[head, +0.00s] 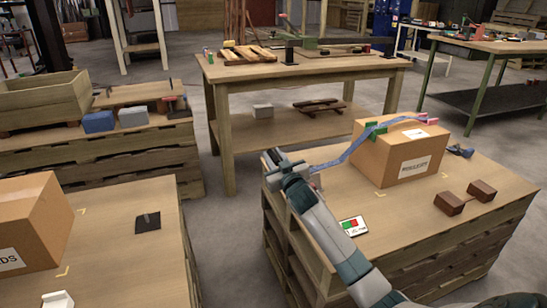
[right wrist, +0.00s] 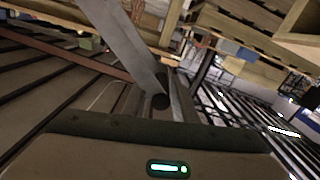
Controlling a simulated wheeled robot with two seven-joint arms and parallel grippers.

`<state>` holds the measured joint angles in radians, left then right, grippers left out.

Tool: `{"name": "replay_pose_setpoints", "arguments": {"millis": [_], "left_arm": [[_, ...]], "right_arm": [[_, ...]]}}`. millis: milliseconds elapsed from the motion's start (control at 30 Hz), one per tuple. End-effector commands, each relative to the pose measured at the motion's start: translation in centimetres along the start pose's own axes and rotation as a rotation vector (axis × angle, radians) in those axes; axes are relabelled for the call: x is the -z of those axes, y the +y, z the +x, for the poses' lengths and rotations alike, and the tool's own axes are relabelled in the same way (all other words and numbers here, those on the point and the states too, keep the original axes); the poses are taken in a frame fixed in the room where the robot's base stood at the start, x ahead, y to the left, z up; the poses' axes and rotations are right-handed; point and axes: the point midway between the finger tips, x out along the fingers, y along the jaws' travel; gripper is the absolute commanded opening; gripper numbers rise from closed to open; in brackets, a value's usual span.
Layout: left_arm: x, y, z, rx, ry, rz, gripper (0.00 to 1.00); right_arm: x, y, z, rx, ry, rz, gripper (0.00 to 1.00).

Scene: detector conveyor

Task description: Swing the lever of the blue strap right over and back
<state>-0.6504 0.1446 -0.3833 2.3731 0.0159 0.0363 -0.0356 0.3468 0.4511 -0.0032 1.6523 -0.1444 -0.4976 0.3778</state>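The blue strap (head: 352,145) runs over the top of a cardboard box (head: 372,160) on the right pallet stack and slopes down to its left side. A green corner piece (head: 376,130) and a pink one (head: 428,120) lie under it on the box edges. My right gripper (head: 272,158) is at the stack's left edge, beside the strap's lower end; the arm hides part of this spot. In the right wrist view a grey flat bar (right wrist: 125,45) reaches down to the fingers (right wrist: 158,100). Whether they hold it is unclear. My left gripper is out of view.
A card with green and red patches (head: 353,226) lies in front. Another pallet stack with a box (head: 30,222) stands left, across a gap.

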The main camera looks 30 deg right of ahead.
Motion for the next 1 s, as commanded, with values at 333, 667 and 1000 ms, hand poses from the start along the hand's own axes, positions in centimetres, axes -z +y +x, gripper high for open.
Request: {"name": "replay_pose_setpoints", "arguments": {"millis": [333, 667, 1000], "left_arm": [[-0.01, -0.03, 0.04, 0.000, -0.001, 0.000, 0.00], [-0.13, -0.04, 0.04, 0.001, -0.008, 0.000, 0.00], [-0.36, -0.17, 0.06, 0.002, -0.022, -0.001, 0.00]], "right_arm": [[-0.03, -0.04, -0.03, 0.001, 0.000, 0.001, 0.00], [-0.04, -0.05, -0.04, 0.001, -0.001, 0.005, 0.00], [0.00, -0.02, -0.04, 0.002, -0.001, 0.011, 0.00]]}}
